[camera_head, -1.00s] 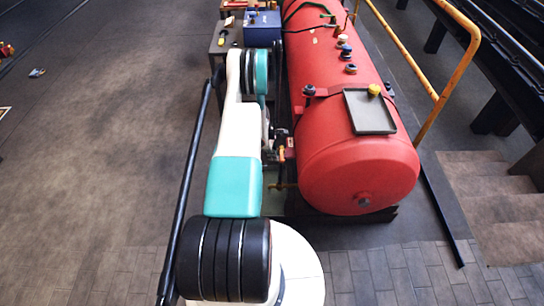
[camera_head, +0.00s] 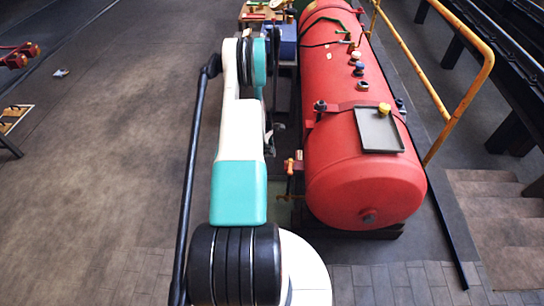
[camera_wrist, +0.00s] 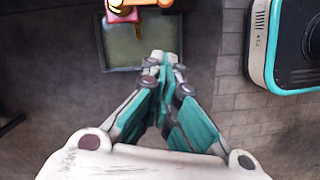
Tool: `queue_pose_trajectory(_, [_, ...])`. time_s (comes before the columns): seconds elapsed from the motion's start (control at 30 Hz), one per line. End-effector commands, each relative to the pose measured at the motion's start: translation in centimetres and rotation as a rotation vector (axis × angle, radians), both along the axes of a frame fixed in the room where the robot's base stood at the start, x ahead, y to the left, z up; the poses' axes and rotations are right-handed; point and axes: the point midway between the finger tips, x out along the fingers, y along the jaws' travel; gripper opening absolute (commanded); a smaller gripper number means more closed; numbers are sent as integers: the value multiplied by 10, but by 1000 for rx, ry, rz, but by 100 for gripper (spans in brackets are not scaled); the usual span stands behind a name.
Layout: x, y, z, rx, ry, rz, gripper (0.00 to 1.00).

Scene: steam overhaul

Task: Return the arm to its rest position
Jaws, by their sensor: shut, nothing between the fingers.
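My gripper (camera_wrist: 163,62) is in the wrist view, pointing away from the camera with its fingertips together and nothing between them. Below it is a green-grey square tray or plate (camera_wrist: 125,48) on the floor. In the head view my white and teal arm reaches forward along the left side of the red tank; my gripper (camera_head: 272,135) shows only in small part beside the tank, mostly hidden by the arm.
A red tank (camera_head: 360,180) lies right of my arm, with a small tray (camera_head: 380,132) and a yellow knob (camera_head: 384,108) on top. A yellow handrail (camera_head: 455,85) and steps (camera_head: 490,215) stand further right. A blue box (camera_head: 284,45) is behind.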

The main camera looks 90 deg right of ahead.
Motion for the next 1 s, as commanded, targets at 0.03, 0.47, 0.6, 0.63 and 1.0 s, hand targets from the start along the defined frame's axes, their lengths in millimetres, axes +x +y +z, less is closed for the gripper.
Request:
queue_pose_trajectory(0.03, [1, 0, 4, 0, 0, 0, 0])
queue_pose_trajectory(0.47, [1, 0, 6, 0, 0, 0, 0])
queue_pose_trajectory(0.6, [1, 0, 6, 0, 0, 0, 0])
queue_pose_trajectory(0.63, [1, 0, 6, 0, 0, 0, 0])
queue_pose_trajectory(1.0, [68, -16, 55, -45, -32, 53, 0])
